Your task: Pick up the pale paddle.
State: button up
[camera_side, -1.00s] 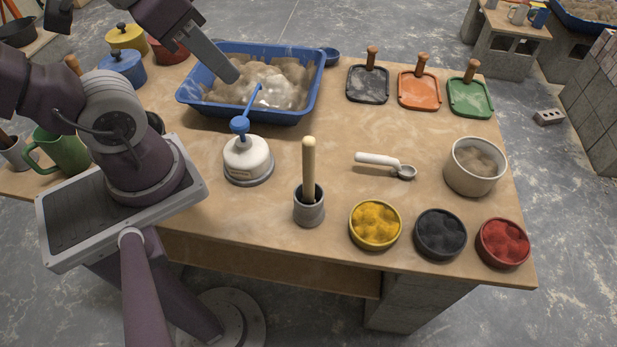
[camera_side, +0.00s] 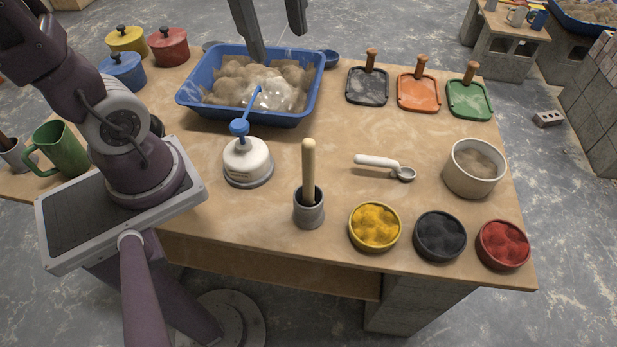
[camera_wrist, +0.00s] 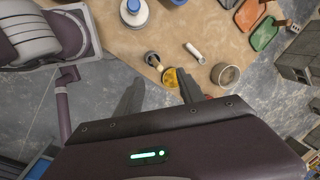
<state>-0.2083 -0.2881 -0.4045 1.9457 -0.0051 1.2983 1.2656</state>
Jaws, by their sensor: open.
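A pale wooden shaft (camera_side: 308,163), the one thing in view that fits the pale paddle, stands nearly upright in a small grey cup (camera_side: 309,212) near the front of the table. Its lower end is hidden inside the cup. In the wrist view the shaft is small and seen from above, in the cup (camera_wrist: 152,59). My gripper (camera_side: 277,45) is open and empty, with its two fingers apart above the blue tub, behind and above the shaft. The fingers also show in the wrist view (camera_wrist: 160,83).
A white bottle with a blue pump (camera_side: 247,160) stands left of the cup. A white-handled scoop (camera_side: 376,160) lies to its right. Yellow (camera_side: 375,226), black (camera_side: 439,234) and red (camera_side: 503,244) bowls line the front edge. The blue tub (camera_side: 255,115) is behind.

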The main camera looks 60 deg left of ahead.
aim_at(309, 168)
jog(key=w+d+m+g, duration=0.2)
jog(key=w+d+m, duration=0.1)
jog(key=m, duration=0.7)
jog(key=shift+h, duration=0.4)
jog(key=f, duration=2.5)
jog(key=shift+a+f, duration=0.15)
jog(key=shift+a, duration=0.2)
grip_shut()
